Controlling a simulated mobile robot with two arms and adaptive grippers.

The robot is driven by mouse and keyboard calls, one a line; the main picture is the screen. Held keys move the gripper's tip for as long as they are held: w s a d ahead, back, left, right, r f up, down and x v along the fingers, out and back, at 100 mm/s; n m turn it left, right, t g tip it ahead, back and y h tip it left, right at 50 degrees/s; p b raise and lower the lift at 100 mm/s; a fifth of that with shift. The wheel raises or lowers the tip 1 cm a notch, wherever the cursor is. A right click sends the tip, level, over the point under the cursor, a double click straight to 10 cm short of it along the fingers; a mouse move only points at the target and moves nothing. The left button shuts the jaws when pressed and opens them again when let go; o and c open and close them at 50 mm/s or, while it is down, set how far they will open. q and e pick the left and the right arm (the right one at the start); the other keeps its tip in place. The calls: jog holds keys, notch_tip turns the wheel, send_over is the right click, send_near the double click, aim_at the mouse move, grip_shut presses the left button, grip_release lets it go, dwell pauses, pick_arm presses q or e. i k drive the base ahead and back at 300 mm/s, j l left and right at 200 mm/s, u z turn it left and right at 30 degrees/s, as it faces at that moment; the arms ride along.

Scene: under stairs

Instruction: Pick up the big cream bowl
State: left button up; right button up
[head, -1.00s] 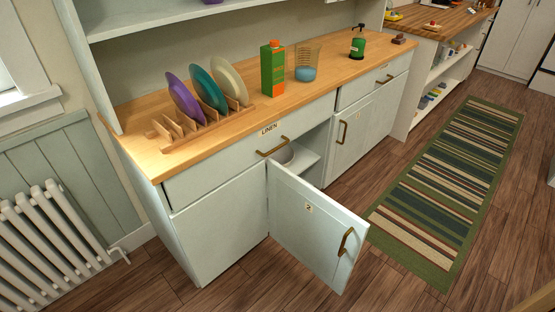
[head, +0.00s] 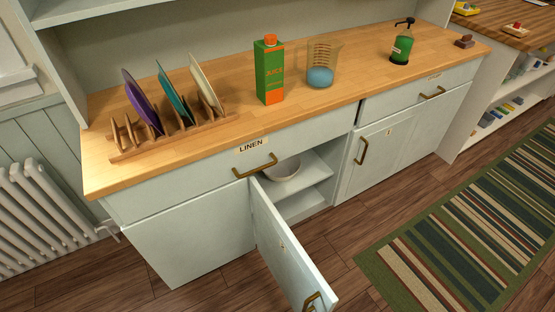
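A pale bowl (head: 283,170), white to cream in this light, sits on the upper shelf inside the open cabinet below the drawer labelled LINEN. Its left part and upper rim are partly hidden by the drawer front and the open door. The cabinet door (head: 284,244) stands swung outward, with its brass handle (head: 314,302) at the bottom edge of the head view. Neither of my grippers is in view.
The wooden counter (head: 250,127) above holds a dish rack (head: 178,139) with several plates, a juice carton (head: 269,72), a beaker with blue liquid (head: 320,75) and a green soap bottle (head: 401,46). A striped rug (head: 470,225) lies at right; a radiator (head: 35,215) stands at left.

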aim_at(284, 170)
jog(key=i+l+u, duration=0.2)
jog(key=l, duration=0.45)
jog(key=i+l+u, duration=0.1)
jog(key=l+u, duration=0.15)
jog(key=l, duration=0.45)
jog(key=l+u, duration=0.2)
jog(key=l, duration=0.5)
jog(key=i, duration=0.05)
